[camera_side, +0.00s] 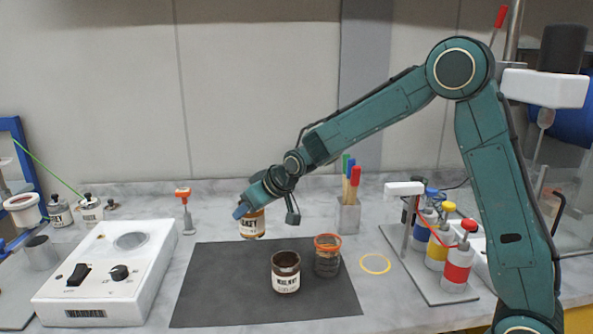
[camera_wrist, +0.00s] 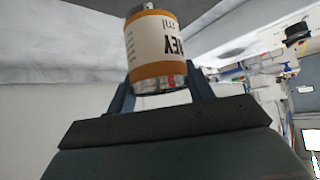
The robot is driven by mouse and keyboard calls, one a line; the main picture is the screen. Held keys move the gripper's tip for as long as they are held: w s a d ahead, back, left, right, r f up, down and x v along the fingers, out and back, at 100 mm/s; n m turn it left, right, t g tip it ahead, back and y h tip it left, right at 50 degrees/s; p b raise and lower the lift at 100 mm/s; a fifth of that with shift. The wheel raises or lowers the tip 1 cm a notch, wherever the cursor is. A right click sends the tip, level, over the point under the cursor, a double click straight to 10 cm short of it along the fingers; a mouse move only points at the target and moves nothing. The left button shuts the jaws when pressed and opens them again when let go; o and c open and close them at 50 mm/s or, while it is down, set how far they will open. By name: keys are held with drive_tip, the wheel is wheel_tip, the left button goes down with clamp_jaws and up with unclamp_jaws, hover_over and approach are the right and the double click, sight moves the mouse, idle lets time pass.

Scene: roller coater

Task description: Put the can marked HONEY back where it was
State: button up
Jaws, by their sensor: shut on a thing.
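My gripper (camera_side: 242,211) is shut on the can marked HONEY (camera_side: 252,225), a white-labelled can with amber bands. The can is roughly upright over the back edge of the dark mat (camera_side: 215,292); I cannot tell its exact height. In the wrist view the can (camera_wrist: 153,48) sits between my two fingers (camera_wrist: 160,92), its label showing "EY" upside down. A yellow ring (camera_side: 375,264) lies on the bench to the right of the mat, with nothing in it.
A dark brown can marked WALNUT (camera_side: 286,280) and an orange-rimmed glass jar (camera_side: 327,262) stand on the mat. A brush holder (camera_side: 347,216) is behind them. A rack of coloured bottles (camera_side: 440,250) stands right of the ring. A white control box (camera_side: 108,272) is at left.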

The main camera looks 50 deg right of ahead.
wheel_tip(320, 180, up, 4)
drive_tip(key=w+a+n+y, duration=0.1)
drive_tip(key=a+n+y, duration=0.1)
drive_tip(key=n, duration=0.1)
wheel_tip(320, 180, up, 7)
drive_tip(key=n+g+y, duration=0.3)
drive_tip(key=n+y, duration=0.1)
drive_tip(key=n, duration=0.1)
hover_over(254, 237)
drive_tip(key=w+a, duration=0.1)
drive_tip(key=shift+w+a+r, duration=0.1)
drive_tip(key=shift+w+a, duration=0.05)
drive_tip(key=shift+w, duration=0.05)
wheel_tip(254, 237, down, 20)
drive_tip(key=shift+f, duration=0.1)
idle(0.5)
drive_tip(key=o, duration=1.1)
drive_tip(key=shift+f, duration=0.1)
